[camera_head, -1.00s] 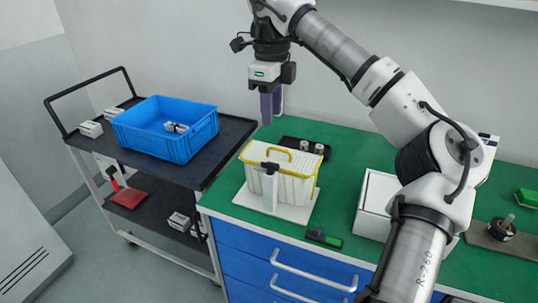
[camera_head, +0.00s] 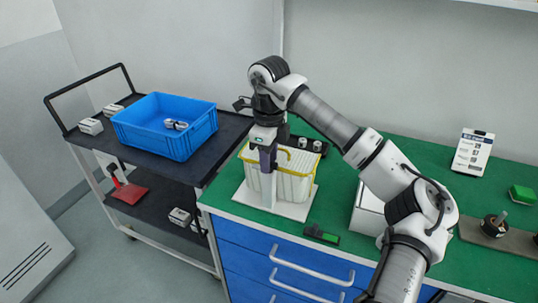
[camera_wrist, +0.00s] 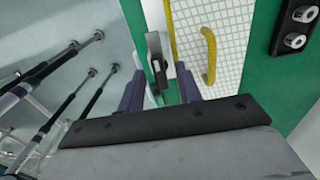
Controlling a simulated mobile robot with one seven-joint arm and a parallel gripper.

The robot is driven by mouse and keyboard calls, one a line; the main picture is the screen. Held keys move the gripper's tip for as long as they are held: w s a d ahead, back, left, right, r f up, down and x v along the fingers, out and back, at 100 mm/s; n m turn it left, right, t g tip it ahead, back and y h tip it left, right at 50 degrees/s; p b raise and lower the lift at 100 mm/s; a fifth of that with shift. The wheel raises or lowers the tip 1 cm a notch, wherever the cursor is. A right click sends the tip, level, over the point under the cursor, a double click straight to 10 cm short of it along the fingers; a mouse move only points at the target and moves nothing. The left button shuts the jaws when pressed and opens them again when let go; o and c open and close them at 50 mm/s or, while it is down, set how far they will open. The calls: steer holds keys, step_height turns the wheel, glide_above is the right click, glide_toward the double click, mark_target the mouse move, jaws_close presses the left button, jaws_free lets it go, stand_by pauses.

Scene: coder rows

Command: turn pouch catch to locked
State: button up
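The pouch is a white ribbed container (camera_head: 292,186) with a yellow rim and handle, on a white base plate on the green bench. A white post (camera_head: 267,190) stands at its front. The catch, a dark and grey lever piece (camera_wrist: 157,50), shows in the wrist view at the pouch's edge. My gripper (camera_head: 267,160) points down over the post top and hides the catch in the head view. In the wrist view my gripper (camera_wrist: 159,78) is open, its purple fingers on either side of the catch. I cannot tell whether they touch it.
A black tray (camera_head: 322,146) with silver-topped cylinders is behind the pouch. A white box (camera_head: 367,212) stands to the right, and a dark green-marked item (camera_head: 322,235) lies at the bench front. A cart with a blue crate (camera_head: 180,146) is to the left.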

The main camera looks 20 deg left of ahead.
jaws_close()
